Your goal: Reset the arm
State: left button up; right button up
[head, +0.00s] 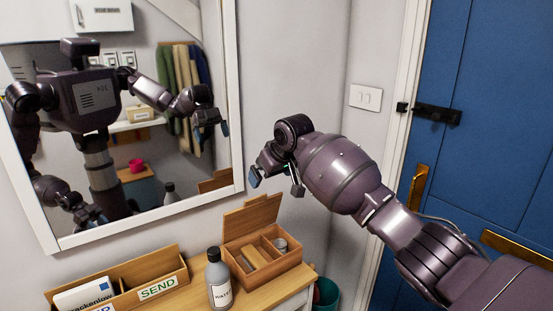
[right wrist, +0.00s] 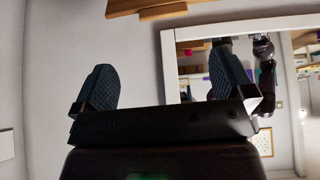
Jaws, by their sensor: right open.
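My right arm reaches in from the right in the head view, raised in front of the wall. Its gripper (head: 274,182) is open and empty, in the air above and behind the wooden box on the shelf. In the right wrist view the two blue-grey finger pads of this gripper (right wrist: 164,82) stand wide apart with nothing between them. My left gripper does not show directly; my left arm appears only as a small reflection in the mirror (head: 237,120), low on its left side.
The wooden shelf (head: 290,287) holds an open compartment box (head: 262,268), a grey bottle (head: 217,278) and a letter tray marked SEND (head: 158,288). A teal bin (head: 326,293) stands beside it. A blue door (head: 490,120) and light switch (head: 366,97) are right. Space around the gripper is clear.

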notch_tip(320, 180, up, 9)
jog(key=a+n+t+y, duration=0.1)
jog(key=a+t+y, duration=0.1)
jog(key=t+y, duration=0.3)
jog(key=s+d+f+m+t+h, duration=0.2)
jog(key=s+d+f+t, duration=0.1)
jog(key=s+d+f, duration=0.65)
jog(key=s+d+f+m+t+h, duration=0.25)
jog(key=s+d+f, duration=0.35)
jog(key=d+f, duration=0.55)
jog(key=s+d+f+m+g+h, duration=0.1)
jog(key=s+d+f, duration=0.2)
jog(key=s+f, duration=0.4)
jog(key=s+d+f+m+g+h, duration=0.1)
jog(key=s+d+f, duration=0.3)
jog(key=s+f, duration=0.4)
jog(key=s+d+f+m+g+h, duration=0.1)
jog(key=s+d+f+g+h, duration=0.1)
jog(key=s+f, duration=0.6)
jog(key=s+d, duration=0.1)
jog(key=s, duration=0.3)
jog(key=shift+s+d, duration=0.15)
jog(key=shift+d, duration=0.15)
